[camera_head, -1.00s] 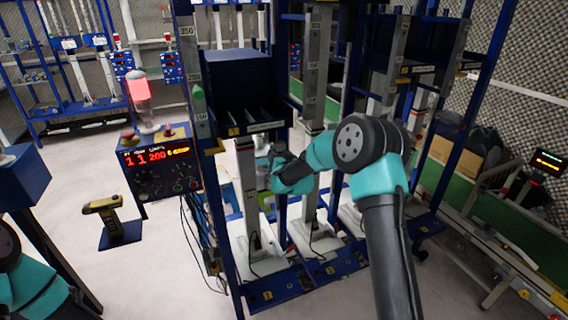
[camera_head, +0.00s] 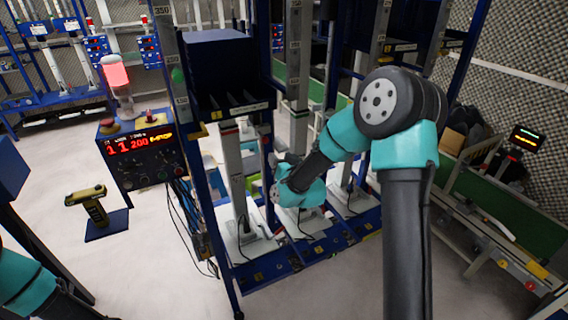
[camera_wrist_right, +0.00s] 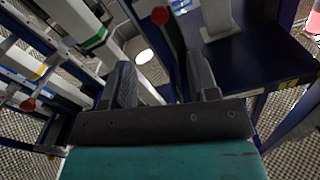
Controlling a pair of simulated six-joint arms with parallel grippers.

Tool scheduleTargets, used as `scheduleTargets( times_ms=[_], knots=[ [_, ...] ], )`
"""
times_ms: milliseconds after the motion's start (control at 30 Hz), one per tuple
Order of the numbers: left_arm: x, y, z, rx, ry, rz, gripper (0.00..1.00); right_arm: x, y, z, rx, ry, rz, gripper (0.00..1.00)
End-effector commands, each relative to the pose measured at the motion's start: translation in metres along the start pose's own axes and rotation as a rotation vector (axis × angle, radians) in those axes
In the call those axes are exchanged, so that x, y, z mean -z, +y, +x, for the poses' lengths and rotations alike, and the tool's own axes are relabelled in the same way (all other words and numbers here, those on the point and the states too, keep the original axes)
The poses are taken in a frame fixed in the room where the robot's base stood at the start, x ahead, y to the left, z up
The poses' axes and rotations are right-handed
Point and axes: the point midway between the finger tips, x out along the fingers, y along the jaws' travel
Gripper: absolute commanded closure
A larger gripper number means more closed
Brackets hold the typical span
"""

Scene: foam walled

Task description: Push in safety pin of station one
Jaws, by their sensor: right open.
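Station one is not clearly marked. A blue-framed station with a dark blue block (camera_head: 222,62) and a light column (camera_head: 233,170) stands in front of me. My right gripper (camera_wrist_right: 160,75) is open, with its two dark fingers apart and nothing between them. In the head view its tip is by the column, largely hidden by the wrist. In the right wrist view a red ball knob on a dark stem (camera_wrist_right: 160,16) is beyond the fingers, near the upper middle. A second red knob (camera_wrist_right: 28,104) is at the left. I cannot tell which is the safety pin.
A control box (camera_head: 140,155) with red digits and a red lamp (camera_head: 116,76) stand left of the station. A yellow-black handheld tool (camera_head: 88,202) is on a stand further left. More columns stand to the right, beside a green conveyor (camera_head: 475,215).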

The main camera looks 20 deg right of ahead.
Motion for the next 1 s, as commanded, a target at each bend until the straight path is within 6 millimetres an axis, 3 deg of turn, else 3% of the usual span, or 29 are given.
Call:
scheduleTargets(
  times_ms=[200,767,867,1000],
  knots=[
    [0.0,0.0,0.0,0.0,0.0,0.0,0.57,0.0,0.0,-0.022,0.0,0.0,0.0,0.46],
    [0.0,0.0,0.0,0.0,0.0,0.0,0.57,-0.002,0.0,-0.024,-0.001,-0.005,0.0,0.46],
    [0.0,0.0,0.0,0.0,0.0,0.0,0.57,-0.015,0.001,-0.026,-0.002,-0.043,0.004,0.46],
    [0.0,0.0,0.0,0.0,0.0,0.0,0.57,-0.06,0.004,-0.037,-0.01,-0.18,0.017,0.46]
  ],
)
